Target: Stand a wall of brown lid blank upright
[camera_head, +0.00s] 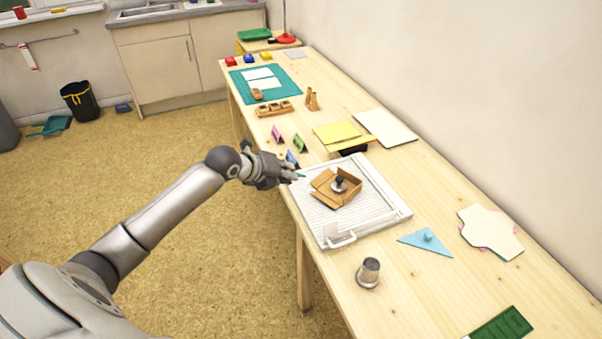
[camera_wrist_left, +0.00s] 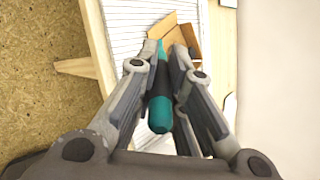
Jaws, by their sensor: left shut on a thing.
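The brown lid blank (camera_head: 352,180) sits on the white scoring board (camera_head: 388,213). Some of its walls look raised, while flaps at its left side lean outward; exact angles are hard to tell. A dark-knobbed weight (camera_head: 339,185) stands inside it. My left gripper (camera_head: 289,175) is shut on a teal tool with a dark band, just left of the blank and apart from it. In the left wrist view, the teal tool (camera_wrist_left: 160,112) lies between the fingers (camera_wrist_left: 166,52), pointing at the brown blank (camera_wrist_left: 178,35), partly hidden by the gripper. My right gripper is out of view.
A green cutting mat (camera_head: 285,90) is farther back. Bare tabletop shows right of the board.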

